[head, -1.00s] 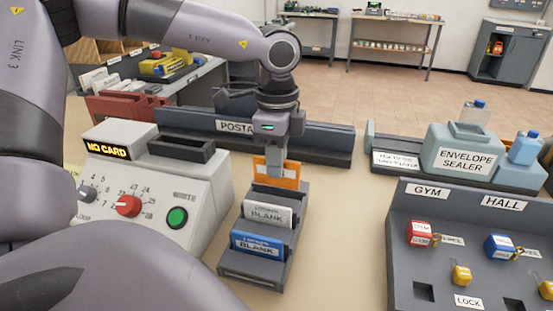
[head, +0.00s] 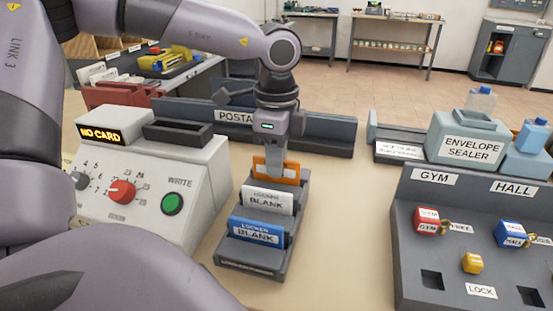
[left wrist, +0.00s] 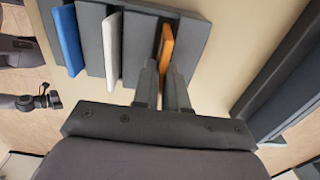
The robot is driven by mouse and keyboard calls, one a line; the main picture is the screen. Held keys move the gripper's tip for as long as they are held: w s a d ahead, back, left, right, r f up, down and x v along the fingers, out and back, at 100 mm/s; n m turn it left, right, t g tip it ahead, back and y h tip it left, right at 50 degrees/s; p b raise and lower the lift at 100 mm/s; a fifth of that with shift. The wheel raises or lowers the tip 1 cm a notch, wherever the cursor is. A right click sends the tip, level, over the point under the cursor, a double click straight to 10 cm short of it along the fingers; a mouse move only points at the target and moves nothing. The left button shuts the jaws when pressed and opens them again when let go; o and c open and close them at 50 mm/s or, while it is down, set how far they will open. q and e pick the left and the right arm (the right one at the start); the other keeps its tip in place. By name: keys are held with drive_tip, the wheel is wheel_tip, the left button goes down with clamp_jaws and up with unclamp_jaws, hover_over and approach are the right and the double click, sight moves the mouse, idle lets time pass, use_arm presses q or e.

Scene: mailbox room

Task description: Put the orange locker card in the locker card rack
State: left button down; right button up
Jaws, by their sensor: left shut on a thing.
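The orange locker card (head: 277,170) stands in the rear slot of the dark grey locker card rack (head: 252,262). My left gripper (head: 275,158) points down from above and is shut on the card's upper part. In the left wrist view, my fingers (left wrist: 162,92) are on either side of the orange card (left wrist: 167,45). A white card (head: 266,199) and a blue card (head: 257,231), both lettered BLANK, stand in the rack slots in front of it. The lower edge of the orange card is hidden. My right gripper does not show.
A card writer (head: 150,182) with a NO CARD display, a red dial and a green button stands left of the rack. A grey lock panel (head: 450,270) stands at the right. A long grey postal holder (head: 325,137) lies behind the rack. Bare table lies between rack and panel.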

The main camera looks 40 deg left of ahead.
use_arm(q)
drive_tip(key=shift+f, duration=0.3)
drive_tip(key=shift+r, duration=0.1)
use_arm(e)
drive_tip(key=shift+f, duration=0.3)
use_arm(q)
drive_tip(key=c, duration=1.1)
unclamp_jaws()
drive_tip(key=shift+r+p, duration=1.55)
drive_tip(key=shift+r, duration=1.95)
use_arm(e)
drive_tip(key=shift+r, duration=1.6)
